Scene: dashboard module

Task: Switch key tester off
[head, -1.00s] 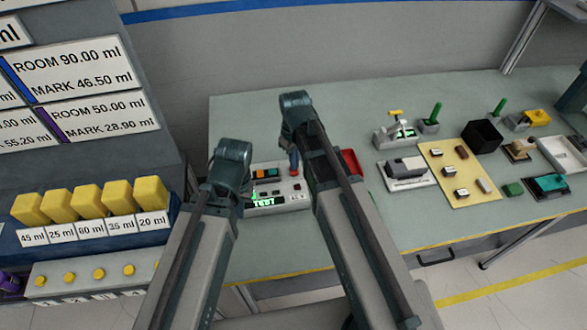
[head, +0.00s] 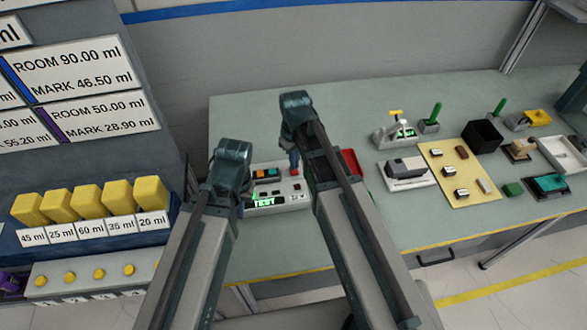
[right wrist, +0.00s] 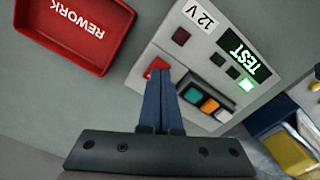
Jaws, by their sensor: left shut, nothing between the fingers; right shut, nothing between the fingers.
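The key tester (head: 291,202) is a light grey box on the bench with a lit green TEST display (head: 264,202).
A red REWORK tray (right wrist: 75,30) lies beside the tester, partly behind my right arm in the head view (head: 352,163). Other devices and a yellow mat (head: 466,193) fill the bench's right side. A rack with yellow blocks (head: 90,197) stands left.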

